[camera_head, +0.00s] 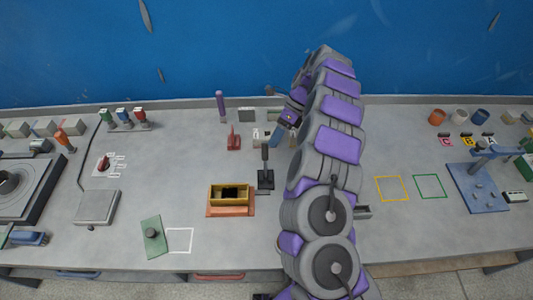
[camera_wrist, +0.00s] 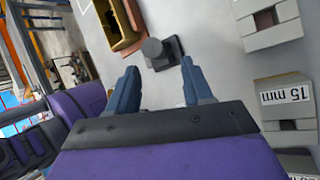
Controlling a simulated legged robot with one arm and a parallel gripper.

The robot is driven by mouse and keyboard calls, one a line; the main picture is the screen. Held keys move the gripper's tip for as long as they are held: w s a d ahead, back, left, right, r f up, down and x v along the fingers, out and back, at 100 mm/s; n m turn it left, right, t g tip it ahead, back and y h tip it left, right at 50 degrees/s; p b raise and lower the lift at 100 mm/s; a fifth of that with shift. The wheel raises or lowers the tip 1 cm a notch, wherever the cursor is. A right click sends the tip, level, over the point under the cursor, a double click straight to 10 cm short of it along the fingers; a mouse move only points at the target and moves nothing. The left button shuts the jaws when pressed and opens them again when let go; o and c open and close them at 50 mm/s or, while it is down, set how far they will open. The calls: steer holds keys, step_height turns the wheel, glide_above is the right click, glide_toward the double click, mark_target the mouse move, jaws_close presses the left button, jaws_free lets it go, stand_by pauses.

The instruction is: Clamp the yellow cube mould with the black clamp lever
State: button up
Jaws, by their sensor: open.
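The yellow cube mould (camera_head: 230,203) sits on an orange-brown base left of my arm, its dark inside open at the top. In the wrist view the mould (camera_wrist: 120,25) is partly cut off at the top. The black clamp lever (camera_head: 265,153) stands upright on a black base just right of the mould. In the wrist view the lever (camera_wrist: 153,47) is seen end-on, beyond and between my fingertips. My gripper (camera_wrist: 159,67) is open, with blue fingers apart and nothing between them. In the head view my gripper (camera_head: 277,141) is behind and slightly right of the lever, partly hidden by my arm.
Grey blocks, one labelled 15 mm (camera_wrist: 288,93), lie right of my gripper in the wrist view. A red tool (camera_head: 234,140) and purple post (camera_head: 221,106) stand behind the mould. A green plate (camera_head: 153,247) lies front left.

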mark_target(266, 152)
steer(key=x, duration=0.4)
steer(key=a+b+x, duration=0.1)
steer(key=x, duration=0.2)
steer(key=shift+a+r, duration=0.2)
steer(key=shift+r, duration=0.05)
steer(key=shift+d, duration=0.6)
steer(key=shift+c, duration=0.3)
steer(key=shift+a, duration=0.8)
steer(key=c, duration=0.6)
steer(key=shift+d, duration=0.25)
jaws_close()
